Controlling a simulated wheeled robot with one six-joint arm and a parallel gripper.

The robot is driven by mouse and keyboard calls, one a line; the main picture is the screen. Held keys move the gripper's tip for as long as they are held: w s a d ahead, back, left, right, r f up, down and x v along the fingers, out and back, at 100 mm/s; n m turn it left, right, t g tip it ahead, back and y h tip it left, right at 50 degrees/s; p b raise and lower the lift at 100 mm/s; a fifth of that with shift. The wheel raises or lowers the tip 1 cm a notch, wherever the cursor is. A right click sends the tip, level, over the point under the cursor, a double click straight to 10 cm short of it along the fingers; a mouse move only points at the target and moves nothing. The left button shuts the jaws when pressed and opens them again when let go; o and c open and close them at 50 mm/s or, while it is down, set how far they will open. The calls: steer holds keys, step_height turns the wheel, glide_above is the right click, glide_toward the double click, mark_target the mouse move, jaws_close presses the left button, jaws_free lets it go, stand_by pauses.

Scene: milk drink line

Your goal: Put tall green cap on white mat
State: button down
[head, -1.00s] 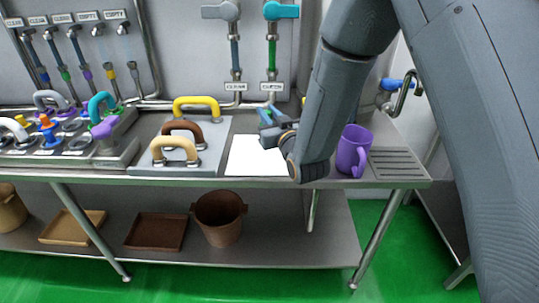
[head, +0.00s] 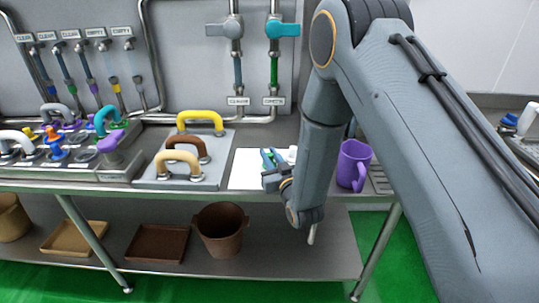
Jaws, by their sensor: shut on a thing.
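The white mat (head: 248,170) lies on the steel bench, right of the plate with the arched handles. My gripper (head: 269,160) is over the right part of the mat, with my arm coming in from the right. It is shut on a small teal-green piece, which I take to be the tall green cap. The jaws and wrist hide most of it, and its shape cannot be made out. I cannot tell whether it touches the mat.
A purple mug (head: 353,165) stands close to the right of my arm. A plate (head: 207,172) with yellow, brown and tan handles is left of the mat. A crowded fixture (head: 60,165) with coloured parts stands further left. A brown bucket (head: 221,236) is on the lower shelf.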

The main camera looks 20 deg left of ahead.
steer(key=shift+f, duration=0.15)
steer(key=c, duration=1.6)
jaws_free()
steer(key=shift+s+d, duration=0.15)
steer(key=shift+s, duration=0.05)
steer(key=b+v, duration=0.1)
steer(key=v, duration=0.4)
steer(key=b+v, duration=0.2)
steer(key=v, duration=0.4)
steer(key=shift+s+d+r, duration=0.2)
steer(key=shift+r, duration=0.05)
